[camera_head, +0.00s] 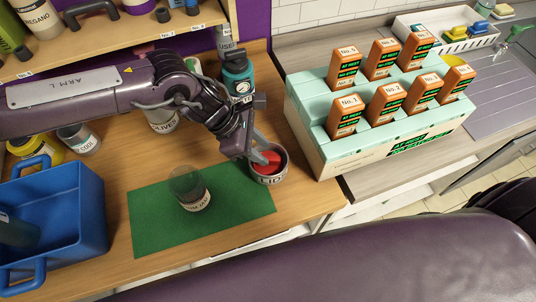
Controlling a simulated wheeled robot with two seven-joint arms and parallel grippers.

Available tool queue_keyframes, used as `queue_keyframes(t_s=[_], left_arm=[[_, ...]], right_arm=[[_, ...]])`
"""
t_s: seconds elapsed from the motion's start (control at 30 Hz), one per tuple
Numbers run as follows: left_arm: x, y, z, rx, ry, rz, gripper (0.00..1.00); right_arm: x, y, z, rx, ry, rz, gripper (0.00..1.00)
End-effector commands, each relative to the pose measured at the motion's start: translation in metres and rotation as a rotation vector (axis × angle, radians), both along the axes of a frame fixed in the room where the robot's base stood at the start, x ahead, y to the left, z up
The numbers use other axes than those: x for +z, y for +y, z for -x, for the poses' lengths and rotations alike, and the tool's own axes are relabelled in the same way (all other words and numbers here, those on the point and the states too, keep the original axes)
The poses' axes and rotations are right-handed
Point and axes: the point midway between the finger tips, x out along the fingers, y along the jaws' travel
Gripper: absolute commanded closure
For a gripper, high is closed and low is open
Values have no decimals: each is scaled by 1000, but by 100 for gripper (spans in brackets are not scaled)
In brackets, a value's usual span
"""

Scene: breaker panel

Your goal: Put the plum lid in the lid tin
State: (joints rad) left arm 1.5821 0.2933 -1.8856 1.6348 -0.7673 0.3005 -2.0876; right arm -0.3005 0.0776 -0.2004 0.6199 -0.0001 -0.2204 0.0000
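An open glass jar (187,185) with a label stands on the green mat (150,222). My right gripper is out of view.
A blue caddy (75,215) stands at the left. A teal bottle (237,75) stands behind the tin. A mint rack (310,125) with several orange boxes is at the right. Jars and a shelf (120,42) line the back. My purple arm crosses the bottom right.

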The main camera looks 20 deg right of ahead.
Motion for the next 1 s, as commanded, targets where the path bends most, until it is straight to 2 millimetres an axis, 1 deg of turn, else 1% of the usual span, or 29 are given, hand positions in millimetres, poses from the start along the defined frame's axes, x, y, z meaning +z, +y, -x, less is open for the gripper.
queue_keyframes(t_s=[0.03, 0.2, 0.3, 0.4, 0.57, 1.0], left_arm=[[7, 7, -4, 2, -6, 1, 64], [37, 25, -11, 3, -5, 1, 64], [51, 32, -13, 2, -3, 0, 64], [60, 37, -14, 1, -2, 1, 64], [66, 41, -15, 1, -1, -1, 64], [66, 40, -15, 1, -1, 0, 64]], right_arm=[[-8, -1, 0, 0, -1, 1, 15], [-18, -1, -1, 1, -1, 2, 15], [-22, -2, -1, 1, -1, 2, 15], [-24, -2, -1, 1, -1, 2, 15], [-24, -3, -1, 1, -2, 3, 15], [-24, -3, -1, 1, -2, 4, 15]])
